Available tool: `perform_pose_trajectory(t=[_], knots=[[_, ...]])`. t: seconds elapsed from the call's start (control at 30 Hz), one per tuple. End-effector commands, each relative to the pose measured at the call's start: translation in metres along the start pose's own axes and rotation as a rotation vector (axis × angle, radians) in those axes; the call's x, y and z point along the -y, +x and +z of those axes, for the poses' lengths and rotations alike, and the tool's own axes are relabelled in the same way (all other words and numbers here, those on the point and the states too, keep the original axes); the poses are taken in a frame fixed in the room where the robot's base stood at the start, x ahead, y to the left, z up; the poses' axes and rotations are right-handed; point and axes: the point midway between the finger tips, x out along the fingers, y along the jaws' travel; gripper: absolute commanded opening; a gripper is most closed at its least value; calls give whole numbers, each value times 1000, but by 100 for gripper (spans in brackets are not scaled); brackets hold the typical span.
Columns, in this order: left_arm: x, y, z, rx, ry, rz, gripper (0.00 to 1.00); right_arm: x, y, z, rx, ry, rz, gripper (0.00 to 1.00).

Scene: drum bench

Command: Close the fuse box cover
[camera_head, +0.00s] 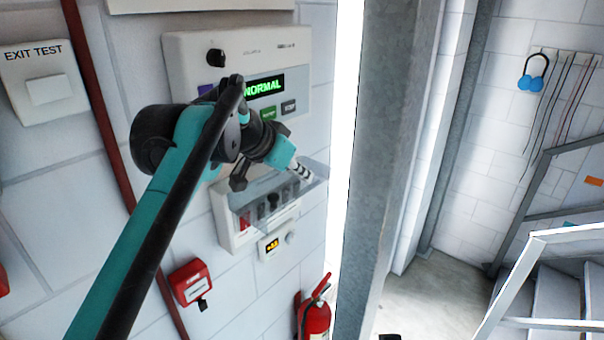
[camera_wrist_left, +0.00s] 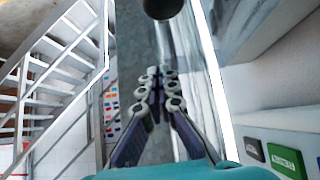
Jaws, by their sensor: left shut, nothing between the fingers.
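The fuse box (camera_head: 228,222) is a white wall unit below the control panel in the head view, with a red switch and several dark switches in it. Its clear cover (camera_head: 315,187) stands out from the front of the box, so it looks open. My left gripper (camera_head: 308,176) is at the upper right of the cover, its fingers partly over it. Whether they touch the cover, I cannot tell. My right gripper is not in view.
The control panel (camera_head: 183,50) reading NORMAL is just above the box. A red call point (camera_head: 190,282) and a fire extinguisher (camera_head: 316,318) are lower. A steel column (camera_head: 385,150) stands to the right.

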Motion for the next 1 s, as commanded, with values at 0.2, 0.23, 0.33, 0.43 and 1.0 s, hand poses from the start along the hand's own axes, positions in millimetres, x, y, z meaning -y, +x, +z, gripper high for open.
perform_pose_trajectory(t=[0.2,0.23,0.33,0.43,1.0], knots=[[0,4,4,0,0,0,0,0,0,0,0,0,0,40],[0,4,4,0,0,0,0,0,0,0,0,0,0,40],[0,3,4,0,0,0,0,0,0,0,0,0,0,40],[0,3,4,0,1,0,0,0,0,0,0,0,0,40],[-22,33,32,-1,190,-182,0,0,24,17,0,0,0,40]])
